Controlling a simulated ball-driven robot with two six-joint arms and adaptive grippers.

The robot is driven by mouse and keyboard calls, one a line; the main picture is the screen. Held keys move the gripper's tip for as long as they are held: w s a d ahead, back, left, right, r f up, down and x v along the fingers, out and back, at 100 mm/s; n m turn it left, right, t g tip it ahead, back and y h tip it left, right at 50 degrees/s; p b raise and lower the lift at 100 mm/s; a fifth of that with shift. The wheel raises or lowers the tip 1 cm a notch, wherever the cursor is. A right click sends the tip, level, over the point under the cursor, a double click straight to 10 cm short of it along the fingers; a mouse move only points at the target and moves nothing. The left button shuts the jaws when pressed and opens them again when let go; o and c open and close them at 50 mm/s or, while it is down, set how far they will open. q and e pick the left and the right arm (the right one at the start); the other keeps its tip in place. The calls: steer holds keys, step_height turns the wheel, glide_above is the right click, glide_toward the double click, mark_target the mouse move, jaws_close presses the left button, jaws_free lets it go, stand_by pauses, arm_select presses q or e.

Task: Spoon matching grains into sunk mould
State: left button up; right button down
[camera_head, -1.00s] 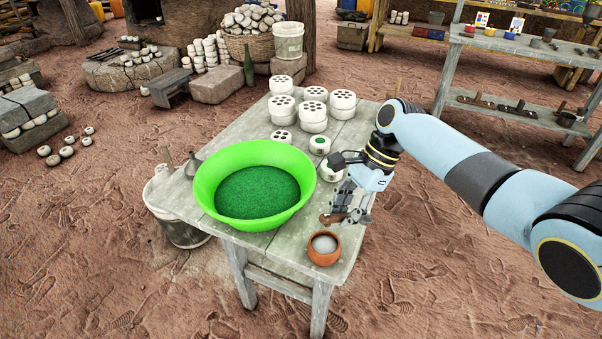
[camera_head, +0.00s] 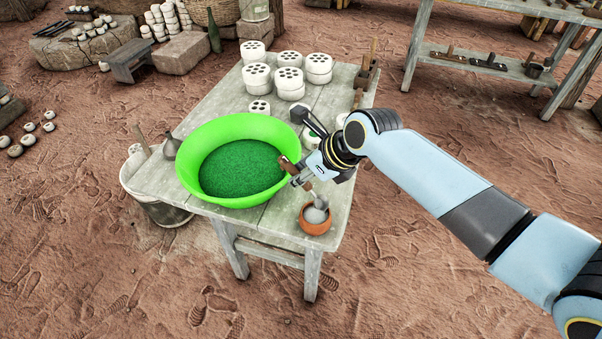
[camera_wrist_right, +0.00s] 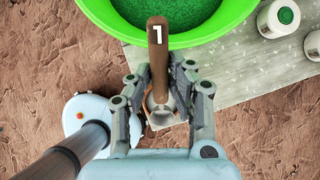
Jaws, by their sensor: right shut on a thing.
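My right gripper (camera_head: 306,178) is shut on a spoon by its brown wooden handle (camera_wrist_right: 158,55), marked "1". The spoon's grey metal bowl (camera_head: 316,211) is at the mouth of a small terracotta pot (camera_head: 316,226) at the table's front right; I cannot tell whether it holds grains. A big bright green basin (camera_head: 190,150) with green grains (camera_head: 242,168) stands to the left of the gripper. A white mould (camera_head: 259,107) with dark holes sits low in the table behind the basin. A white mould with a green filling (camera_wrist_right: 278,18) shows in the right wrist view. My left gripper is out of view.
Several white holed moulds (camera_head: 290,58) stand stacked at the table's (camera_head: 228,100) back. Wooden-handled tools (camera_head: 368,65) stand at its back right edge. A bucket (camera_head: 160,208) stands by its left side. The table's left back strip is clear.

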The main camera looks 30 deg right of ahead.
mark_target(307, 182)
step_height(307, 182, down, 3)
steer(key=b, duration=0.3)
steer(key=shift+f+b, duration=0.15)
steer(key=shift+b, duration=0.2)
steer(key=shift+f, duration=1.65)
steer(key=shift+r, duration=0.15)
step_height(307, 182, up, 7)
steer(key=p, duration=0.9)
steer(key=shift+r, duration=0.15)
steer(key=shift+s, duration=0.15)
